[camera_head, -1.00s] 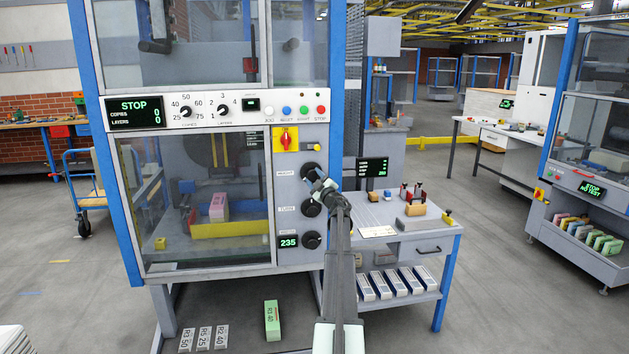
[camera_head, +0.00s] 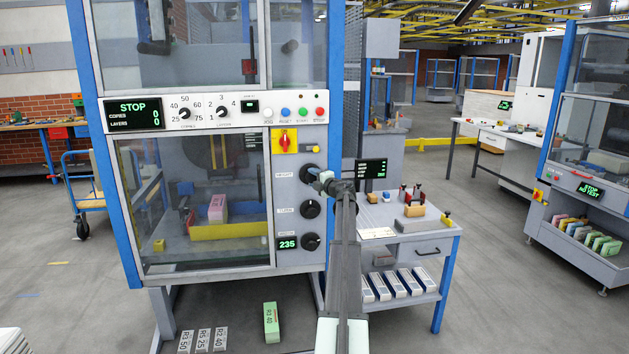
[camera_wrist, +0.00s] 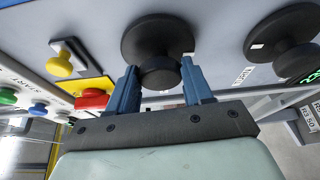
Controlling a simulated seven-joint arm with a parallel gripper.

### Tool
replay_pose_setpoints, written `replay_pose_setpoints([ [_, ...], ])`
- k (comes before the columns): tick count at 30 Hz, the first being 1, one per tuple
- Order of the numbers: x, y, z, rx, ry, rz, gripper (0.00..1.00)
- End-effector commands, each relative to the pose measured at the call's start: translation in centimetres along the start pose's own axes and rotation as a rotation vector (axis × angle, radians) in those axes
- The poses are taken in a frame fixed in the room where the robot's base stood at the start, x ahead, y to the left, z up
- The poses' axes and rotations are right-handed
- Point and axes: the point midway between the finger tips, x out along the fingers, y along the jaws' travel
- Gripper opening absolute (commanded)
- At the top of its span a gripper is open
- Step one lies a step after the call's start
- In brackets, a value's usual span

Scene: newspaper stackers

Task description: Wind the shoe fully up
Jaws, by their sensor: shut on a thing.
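The upper black knob (camera_head: 309,173), beside the label that appears to read HEIGHT, is on the machine's right-hand panel. My gripper (camera_head: 319,177) is at this knob. In the wrist view the two blue fingers of my gripper (camera_wrist: 164,84) are shut on the round grip of the knob (camera_wrist: 158,52), one on each side. A dark form (camera_head: 224,150) shows behind the machine's window above a pink block (camera_head: 217,208). I cannot tell for certain that this form is the shoe, nor its exact height.
The TURN knob (camera_head: 310,209) and the lowest knob (camera_head: 311,242), beside a display reading 235 (camera_head: 288,243), lie below. A red switch (camera_head: 285,141) and a yellow knob (camera_head: 312,149) sit above. A side table (camera_head: 405,245) with small tools stands right.

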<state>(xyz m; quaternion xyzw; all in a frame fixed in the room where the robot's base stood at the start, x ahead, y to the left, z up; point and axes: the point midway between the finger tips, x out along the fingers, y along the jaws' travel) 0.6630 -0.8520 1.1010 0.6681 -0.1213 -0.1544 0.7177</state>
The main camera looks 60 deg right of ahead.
Motion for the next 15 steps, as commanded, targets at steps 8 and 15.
replay_pose_setpoints([
  [8, 0.08, 0.13, -0.06, -0.072, 0.001, -0.029, 0.2],
  [15, 0.09, 0.13, -0.07, -0.085, 0.001, -0.034, 0.2],
])
